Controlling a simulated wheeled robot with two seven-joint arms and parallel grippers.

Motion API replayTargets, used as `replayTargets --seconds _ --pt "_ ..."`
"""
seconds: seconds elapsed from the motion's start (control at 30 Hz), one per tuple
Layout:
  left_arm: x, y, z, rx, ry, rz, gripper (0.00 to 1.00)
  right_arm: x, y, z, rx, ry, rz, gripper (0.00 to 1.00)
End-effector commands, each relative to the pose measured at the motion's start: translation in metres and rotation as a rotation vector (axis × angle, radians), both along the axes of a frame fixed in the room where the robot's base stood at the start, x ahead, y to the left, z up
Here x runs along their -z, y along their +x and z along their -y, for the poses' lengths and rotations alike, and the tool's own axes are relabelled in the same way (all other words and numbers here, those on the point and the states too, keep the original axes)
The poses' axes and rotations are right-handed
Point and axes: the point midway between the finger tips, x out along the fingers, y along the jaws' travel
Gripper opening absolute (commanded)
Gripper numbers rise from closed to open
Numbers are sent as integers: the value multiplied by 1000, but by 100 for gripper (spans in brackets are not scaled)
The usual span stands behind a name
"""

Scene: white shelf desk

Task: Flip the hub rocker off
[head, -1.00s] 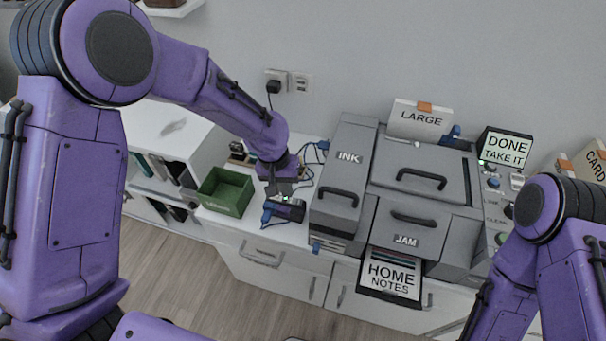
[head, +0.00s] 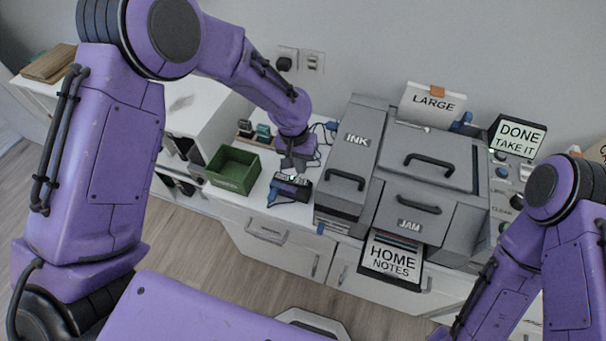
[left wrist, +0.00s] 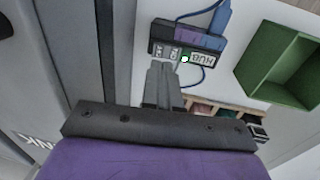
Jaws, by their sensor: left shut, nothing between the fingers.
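The hub (head: 292,190) is a small dark box with a blue cable, lying on the white desk left of the grey printer. In the left wrist view the hub (left wrist: 207,40) shows a white HUB label, other small labelled parts and a lit green spot. I cannot clearly make out the rocker or its position. My left gripper (head: 289,178) points down at the hub. In the left wrist view its fingers (left wrist: 162,70) are together and empty, with the tips at the hub's labelled edge; contact cannot be told. My right gripper is out of view; only its arm shows.
A green open bin (head: 233,169) stands left of the hub. The grey printer (head: 352,150) rises close on its right, with a HOME NOTES tray (head: 391,260) sticking out in front. Small items in a wooden rack (head: 255,135) and loose cables lie behind.

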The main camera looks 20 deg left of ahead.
Motion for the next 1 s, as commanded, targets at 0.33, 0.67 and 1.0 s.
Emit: replayTargets --seconds 0.33,0.67,1.0 --pt "52 0 6 0 0 0 0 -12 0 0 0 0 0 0" --pt "57 0 7 0 0 1 0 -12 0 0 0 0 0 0" --pt "62 0 9 -1 1 0 0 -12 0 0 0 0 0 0"
